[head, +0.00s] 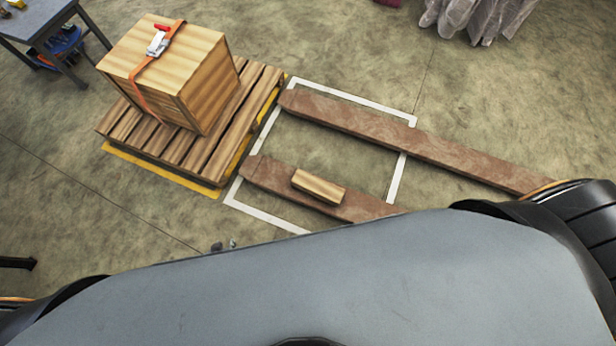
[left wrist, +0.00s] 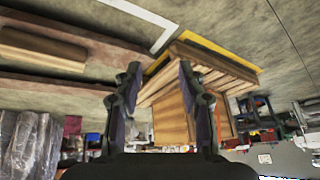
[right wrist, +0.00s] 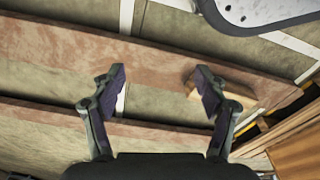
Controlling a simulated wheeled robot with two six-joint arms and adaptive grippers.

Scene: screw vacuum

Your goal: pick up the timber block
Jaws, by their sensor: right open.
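The timber block (head: 318,186) is a short, light wooden piece lying flat on the nearer brown beam (head: 275,178) in the head view. It also shows at the upper left of the left wrist view (left wrist: 42,50). In the right wrist view the block (right wrist: 190,88) is partly hidden behind the right-hand finger. My right gripper (right wrist: 158,76) is open and empty, apart from the block. My left gripper (left wrist: 158,78) is open and empty, pointing towards the pallet side. Only a dark bit of it shows at the left edge of the head view (head: 18,262).
A wooden crate (head: 168,75) with an orange strap stands on a slatted pallet (head: 240,120) at the left. A second brown beam (head: 400,135) lies farther back. White floor lines (head: 345,95) frame the beams. A table (head: 38,22) stands at the upper left.

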